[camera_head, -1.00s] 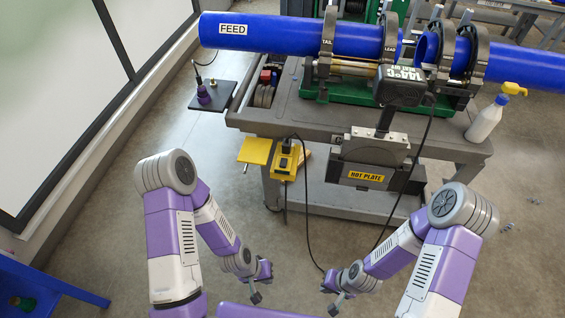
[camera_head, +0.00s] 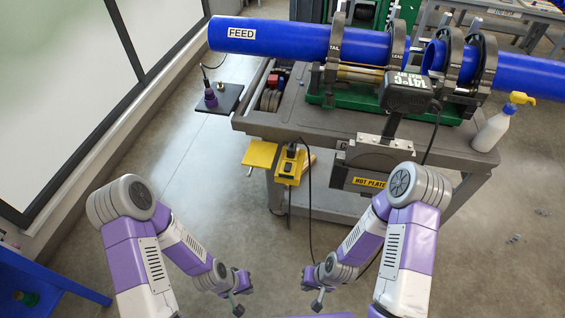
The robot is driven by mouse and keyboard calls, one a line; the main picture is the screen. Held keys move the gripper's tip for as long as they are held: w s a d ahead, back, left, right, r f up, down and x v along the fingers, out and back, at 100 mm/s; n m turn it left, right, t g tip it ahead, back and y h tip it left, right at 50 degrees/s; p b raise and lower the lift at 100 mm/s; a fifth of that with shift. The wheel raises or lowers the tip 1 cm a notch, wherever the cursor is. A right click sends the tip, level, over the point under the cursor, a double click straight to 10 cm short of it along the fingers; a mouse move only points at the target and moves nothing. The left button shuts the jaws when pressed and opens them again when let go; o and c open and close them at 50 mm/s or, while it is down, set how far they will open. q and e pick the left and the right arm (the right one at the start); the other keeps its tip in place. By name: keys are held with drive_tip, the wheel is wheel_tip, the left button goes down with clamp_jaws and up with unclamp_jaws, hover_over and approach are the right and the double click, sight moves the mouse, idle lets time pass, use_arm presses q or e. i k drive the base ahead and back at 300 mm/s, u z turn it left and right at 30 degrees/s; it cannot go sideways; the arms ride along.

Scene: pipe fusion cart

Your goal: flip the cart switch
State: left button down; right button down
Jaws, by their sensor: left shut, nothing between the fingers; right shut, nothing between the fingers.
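A yellow switch box (camera_head: 289,168) with a dark switch on its face hangs at the front edge of the grey cart (camera_head: 330,132). A black cable runs down from it. My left gripper (camera_head: 236,303) is shut and empty, low in the picture, below and left of the box. My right gripper (camera_head: 317,305) is shut and empty, below and slightly right of the box. Both are well apart from the box and touch nothing. The switch's position is too small to tell.
A yellow plate (camera_head: 260,154) juts out left of the box. The hot plate (camera_head: 368,181) hangs at the cart's front, partly behind my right arm. Blue pipes (camera_head: 290,36) lie clamped above. A spray bottle (camera_head: 493,126) stands at the cart's right. Floor before the cart is clear.

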sight(288, 165)
drive_tip(key=i, duration=0.55)
drive_tip(key=z, duration=0.95)
